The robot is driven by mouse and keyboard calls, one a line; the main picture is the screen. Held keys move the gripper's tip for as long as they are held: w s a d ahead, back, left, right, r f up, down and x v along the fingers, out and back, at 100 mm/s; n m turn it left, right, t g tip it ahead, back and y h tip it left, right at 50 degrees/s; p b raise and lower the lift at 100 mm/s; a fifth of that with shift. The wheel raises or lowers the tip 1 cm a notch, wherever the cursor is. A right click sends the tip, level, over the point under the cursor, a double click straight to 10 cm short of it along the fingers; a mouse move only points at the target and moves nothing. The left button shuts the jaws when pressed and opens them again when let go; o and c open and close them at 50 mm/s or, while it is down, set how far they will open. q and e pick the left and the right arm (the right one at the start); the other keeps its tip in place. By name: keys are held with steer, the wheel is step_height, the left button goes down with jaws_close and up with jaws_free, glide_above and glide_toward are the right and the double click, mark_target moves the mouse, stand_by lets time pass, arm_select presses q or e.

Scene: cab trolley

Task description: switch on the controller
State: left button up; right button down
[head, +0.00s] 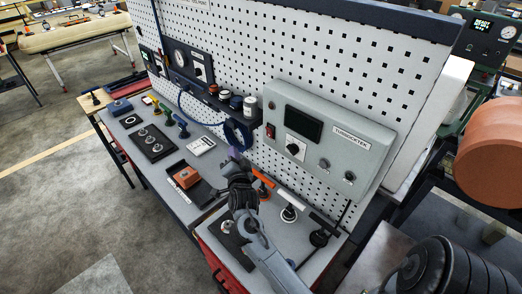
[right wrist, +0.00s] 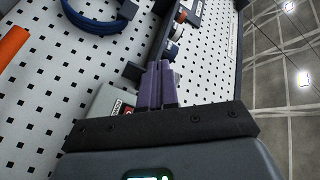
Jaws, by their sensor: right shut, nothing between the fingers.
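The controller (head: 330,138) is a grey box with a sloped front, fixed on the pegboard in the head view. It has a dark screen (head: 304,125), a black knob (head: 294,149) and a small red switch (head: 270,131) at its left edge. My right gripper (head: 235,154) is left of and below the box, apart from it, with its purple fingers shut and empty. In the right wrist view the shut fingers (right wrist: 157,84) point along the pegboard, and part of a grey box (right wrist: 105,104) with a red spot shows beside them. My left gripper is not in view.
The bench below holds an orange block (head: 186,177), a dark plate with round parts (head: 151,142) and several tools. A gauge panel (head: 189,62) hangs farther left.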

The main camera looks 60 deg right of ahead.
mark_target(269, 130)
step_height(269, 130, down, 4)
steer(key=s+d+m+g+h+b, duration=0.25)
steer(key=m+g+h+b, duration=0.65)
steer(key=m+g, duration=0.55)
arm_select(q)
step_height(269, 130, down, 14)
steer(key=b, duration=0.3)
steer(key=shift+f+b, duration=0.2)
steer(key=shift+b, duration=0.15)
arm_select(e)
steer(key=a+m+g, duration=0.2)
steer(key=a+m, duration=0.1)
steer(key=a+m+g, duration=0.1)
steer(key=m, duration=0.1)
steer(key=shift+w+a+r, duration=0.2)
steer(key=shift+a+r, duration=0.15)
steer(key=shift+r, duration=0.05)
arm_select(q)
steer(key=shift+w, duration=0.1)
arm_select(e)
steer(key=shift+d, duration=0.1)
